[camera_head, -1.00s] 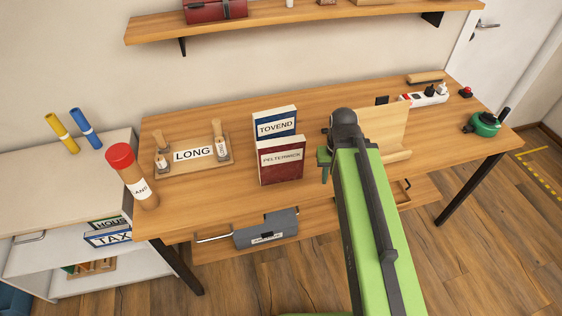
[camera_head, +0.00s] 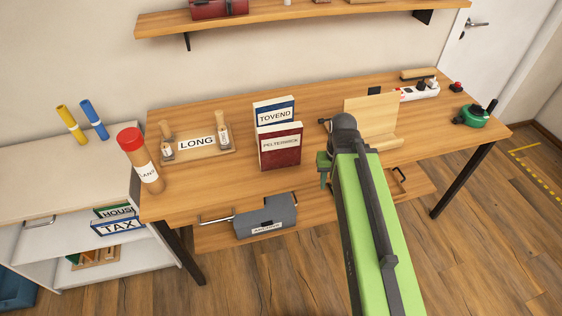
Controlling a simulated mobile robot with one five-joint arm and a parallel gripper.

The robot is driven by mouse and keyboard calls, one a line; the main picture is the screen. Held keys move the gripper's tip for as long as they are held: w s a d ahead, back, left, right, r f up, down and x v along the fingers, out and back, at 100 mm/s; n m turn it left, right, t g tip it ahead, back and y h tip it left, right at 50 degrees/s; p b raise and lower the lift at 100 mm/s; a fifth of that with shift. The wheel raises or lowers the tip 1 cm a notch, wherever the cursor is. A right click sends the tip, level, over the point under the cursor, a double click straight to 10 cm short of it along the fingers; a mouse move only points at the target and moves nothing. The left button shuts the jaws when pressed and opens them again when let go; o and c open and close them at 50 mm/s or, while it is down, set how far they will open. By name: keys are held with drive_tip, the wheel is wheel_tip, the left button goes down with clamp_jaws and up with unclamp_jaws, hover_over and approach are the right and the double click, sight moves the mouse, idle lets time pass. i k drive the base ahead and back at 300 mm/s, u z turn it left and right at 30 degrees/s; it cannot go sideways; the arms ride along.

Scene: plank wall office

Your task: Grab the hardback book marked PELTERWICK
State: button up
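The PELTERWICK book (camera_head: 281,152) is a dark red hardback with a white label, standing upright on the wooden desk. A blue book marked TOVEND (camera_head: 274,112) stands just behind it. My green arm reaches up from the lower right, and my gripper (camera_head: 325,172) is to the right of the red book, apart from it in the picture. The fingers are small and partly hidden by the arm, so I cannot tell whether they are open or shut.
A wooden stand (camera_head: 371,122) is right of the arm. A LONG-labelled tray (camera_head: 229,155) and a red-capped tube (camera_head: 144,168) are at left. A grey ARCHIVE box (camera_head: 265,216) sits in an open drawer below. Bare desk (camera_head: 215,190) lies left of the books.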

sight(280, 146)
drive_tip(key=u, duration=0.25)
drive_tip(key=k, duration=0.3)
drive_tip(key=u, duration=3.4)
drive_tip(key=k, duration=0.95)
drive_tip(key=z, duration=1.4)
drive_tip(key=i, duration=1.05)
drive_tip(key=u, duration=0.1)
